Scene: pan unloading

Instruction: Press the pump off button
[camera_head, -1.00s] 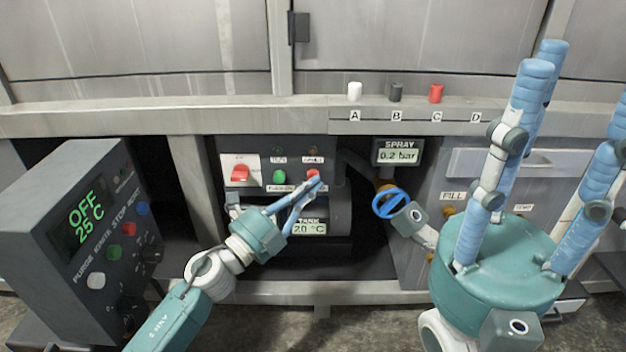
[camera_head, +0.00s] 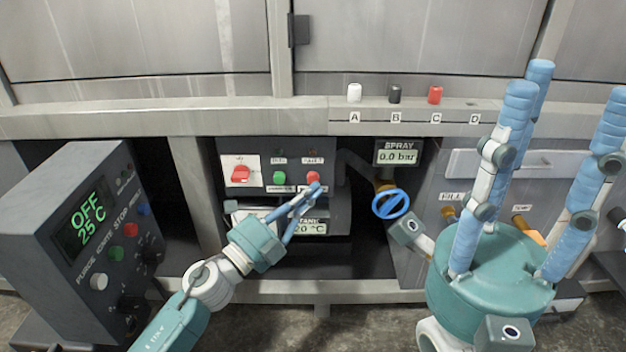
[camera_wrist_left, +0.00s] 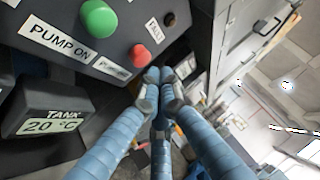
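The red pump off button (camera_head: 313,177) sits on the grey control panel, right of the green pump on button (camera_head: 279,178). In the left wrist view the red button (camera_wrist_left: 140,55) is clear, just up and left of my fingertips. My left gripper (camera_head: 317,188) has its blue fingers drawn together with nothing held. In the left wrist view its tips (camera_wrist_left: 156,82) meet close to the red button; a gap shows between them there. My right gripper (camera_head: 570,85) is open and empty at the right, its fingers pointing up and spread.
A red switch (camera_head: 240,174) is left of the buttons. The spray display (camera_head: 397,157) reads 0.0 bar; the tank display (camera_wrist_left: 45,126) reads 20 °C. A blue valve wheel (camera_head: 391,204) is right of the panel. A grey control box (camera_head: 60,170) stands at the left.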

